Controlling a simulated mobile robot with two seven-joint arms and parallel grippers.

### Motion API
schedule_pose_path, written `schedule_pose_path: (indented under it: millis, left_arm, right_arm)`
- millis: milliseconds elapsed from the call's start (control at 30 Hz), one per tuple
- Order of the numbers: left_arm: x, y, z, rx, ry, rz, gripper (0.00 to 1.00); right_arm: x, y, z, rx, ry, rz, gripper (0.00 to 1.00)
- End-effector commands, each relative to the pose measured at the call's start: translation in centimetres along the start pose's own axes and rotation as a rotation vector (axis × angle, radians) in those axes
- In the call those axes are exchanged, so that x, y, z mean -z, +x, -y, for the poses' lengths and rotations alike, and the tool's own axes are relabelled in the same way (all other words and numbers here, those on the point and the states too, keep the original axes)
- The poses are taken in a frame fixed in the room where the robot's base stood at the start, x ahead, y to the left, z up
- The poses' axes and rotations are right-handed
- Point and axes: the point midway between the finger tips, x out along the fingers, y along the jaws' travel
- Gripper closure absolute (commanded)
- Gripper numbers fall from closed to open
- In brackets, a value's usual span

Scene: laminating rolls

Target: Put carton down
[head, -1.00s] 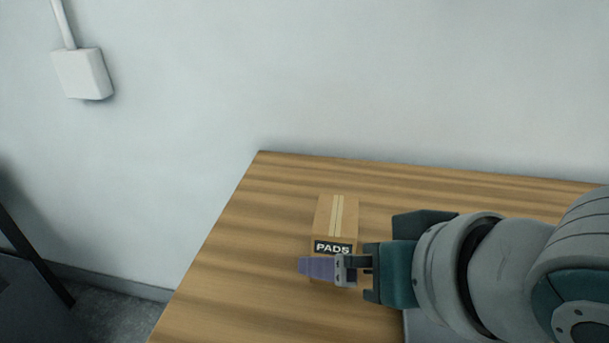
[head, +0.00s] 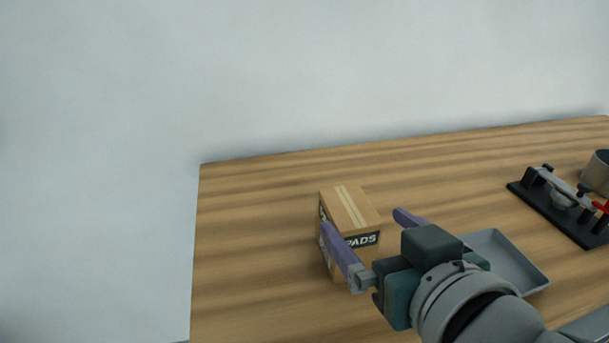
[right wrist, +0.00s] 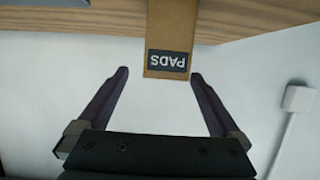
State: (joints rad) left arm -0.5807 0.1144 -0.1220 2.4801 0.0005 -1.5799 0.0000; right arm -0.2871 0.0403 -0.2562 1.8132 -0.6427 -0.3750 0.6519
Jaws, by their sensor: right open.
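The carton (head: 349,215) is a tan box with a pale tape strip and a black label reading PADS. It stands on the wooden table (head: 260,200). My right gripper (head: 367,222) is open, with its purple fingers spread and the carton just beyond or between their tips. In the right wrist view the carton (right wrist: 170,38) lies past the gap between the fingertips (right wrist: 158,74), and neither finger touches it there. My left gripper is not in view.
A grey tray (head: 508,262) lies right of my right gripper. A black device with a lever (head: 565,205) and a grey cup (head: 597,172) stand at the far right. The table left of the carton is clear, and a pale wall is behind.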

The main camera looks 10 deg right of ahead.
Motion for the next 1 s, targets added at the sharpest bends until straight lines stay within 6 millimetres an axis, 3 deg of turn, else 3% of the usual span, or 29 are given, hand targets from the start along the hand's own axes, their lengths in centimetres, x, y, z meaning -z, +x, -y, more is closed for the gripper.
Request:
schedule_pose_path:
  millis: [400, 667, 1000]
  left_arm:
    - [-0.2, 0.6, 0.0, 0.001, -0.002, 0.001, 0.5]
    - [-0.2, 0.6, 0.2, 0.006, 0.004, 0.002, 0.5]
    - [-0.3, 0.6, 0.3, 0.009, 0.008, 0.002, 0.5]
  right_arm:
    - [0.1, 5.1, 0.7, 0.001, -0.001, -0.001, 0.0]
    - [0.2, 5.3, 0.7, 0.001, 0.001, 0.001, 0.0]
    - [0.1, 5.3, 0.7, 0.001, 0.001, 0.001, 0.36]
